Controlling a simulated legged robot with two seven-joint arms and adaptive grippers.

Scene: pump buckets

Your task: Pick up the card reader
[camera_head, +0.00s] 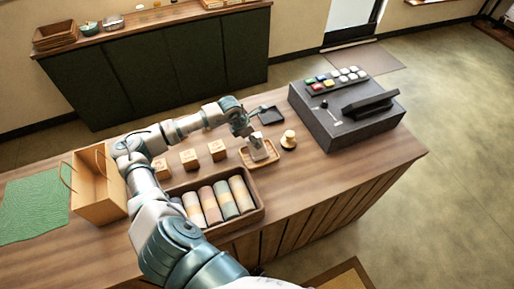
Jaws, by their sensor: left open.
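A small grey-white upright device (258,147), which looks like the card reader, stands in a shallow wooden tray (272,159) on the counter. My left gripper (248,132) is open and points down just above and slightly left of it. The picture is too small to tell whether the fingers touch it. My arm comes up from the bottom and bends over the counter's left part. My right gripper is not in view.
A dark cash register (345,116) stands right, with a wooden-topped stamp (289,140) before it. A small black tray (268,113) lies behind the gripper.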

